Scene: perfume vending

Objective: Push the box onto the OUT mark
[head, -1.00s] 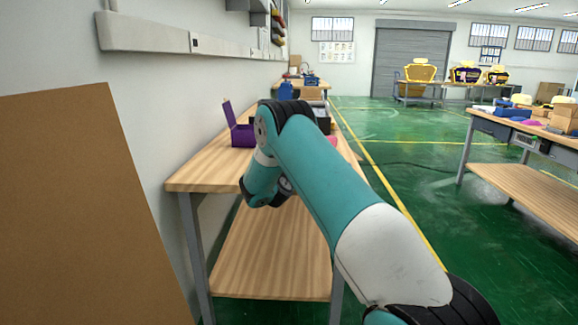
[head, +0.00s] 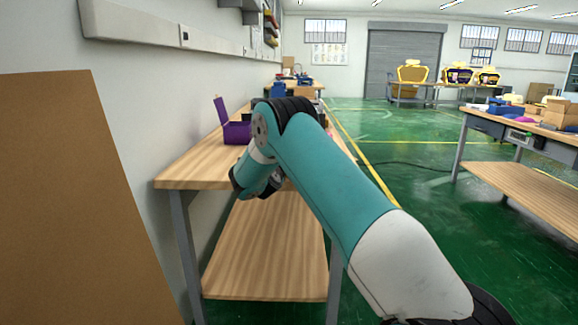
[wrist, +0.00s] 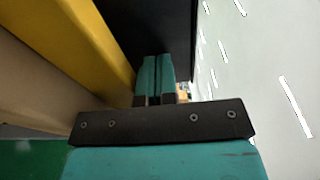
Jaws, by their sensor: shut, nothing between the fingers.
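My gripper (wrist: 155,62) shows in the wrist view with its two teal fingers closed together and nothing between them. The fingertips are in front of a dark panel (wrist: 150,25), beside a yellow surface (wrist: 80,40); I cannot tell if they touch. In the head view my arm hides the gripper. A purple box (head: 238,132) with a raised lid stands on the wooden bench ahead. I cannot tell if this is the task's box. No OUT mark is visible.
A brown board (head: 80,190) stands close at the left. The wooden bench (head: 185,175) runs along the left wall. Another bench (head: 515,178) is at the right, with cardboard boxes (head: 562,115) on it. Green floor (head: 410,170) lies open between the benches. Yellow display units (head: 412,73) stand far back.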

